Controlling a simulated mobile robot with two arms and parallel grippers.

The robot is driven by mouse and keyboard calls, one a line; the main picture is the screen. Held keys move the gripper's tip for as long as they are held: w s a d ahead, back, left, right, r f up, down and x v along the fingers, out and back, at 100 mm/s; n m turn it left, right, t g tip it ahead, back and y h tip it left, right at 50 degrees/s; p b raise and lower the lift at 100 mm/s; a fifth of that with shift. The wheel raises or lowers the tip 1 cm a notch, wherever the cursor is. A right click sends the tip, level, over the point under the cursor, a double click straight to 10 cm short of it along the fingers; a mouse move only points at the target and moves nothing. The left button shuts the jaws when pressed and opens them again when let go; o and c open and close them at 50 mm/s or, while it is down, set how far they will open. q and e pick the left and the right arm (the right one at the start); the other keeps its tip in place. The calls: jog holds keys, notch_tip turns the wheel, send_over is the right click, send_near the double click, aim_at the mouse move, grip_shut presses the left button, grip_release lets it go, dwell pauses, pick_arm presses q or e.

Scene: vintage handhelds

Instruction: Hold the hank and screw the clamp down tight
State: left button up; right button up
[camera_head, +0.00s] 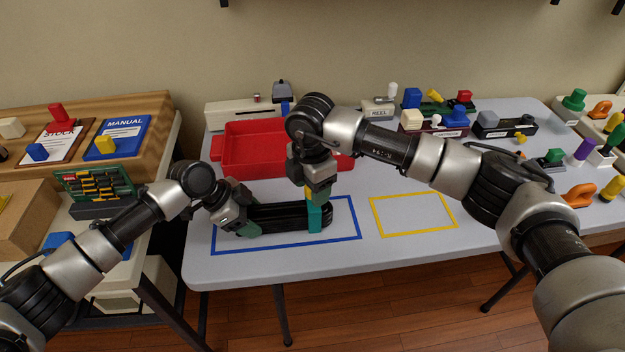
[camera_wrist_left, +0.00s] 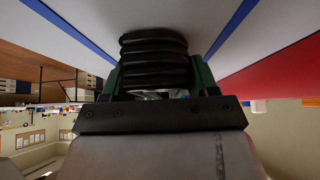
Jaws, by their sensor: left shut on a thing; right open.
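The black hank (camera_head: 280,217), a bundle of thick dark loops, lies inside the blue outlined rectangle on the table. My left gripper (camera_head: 248,221) is shut on its left end. In the left wrist view the hank's loops (camera_wrist_left: 154,55) sit between the two green fingers of this gripper (camera_wrist_left: 155,82). My right gripper (camera_head: 316,208) points down at the hank's right end and is open, its teal fingers around that end. A small yellow part (camera_head: 309,193), perhaps the clamp's screw, shows by these fingers. The rest of the clamp is hidden.
A red tray (camera_head: 235,150) stands right behind the hank. The yellow outlined rectangle (camera_head: 413,214) to the right is empty. A reel block (camera_head: 378,108) and several small fixtures line the back. A side table with cards (camera_head: 118,137) stands at left.

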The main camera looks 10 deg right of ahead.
jog(key=shift+r, duration=3.4)
pick_arm(q)
jog(key=o, duration=1.5)
jog(key=shift+o, duration=0.2)
jog(key=shift+r, duration=0.1)
jog(key=shift+v, duration=3.75)
jog(key=v, duration=1.2)
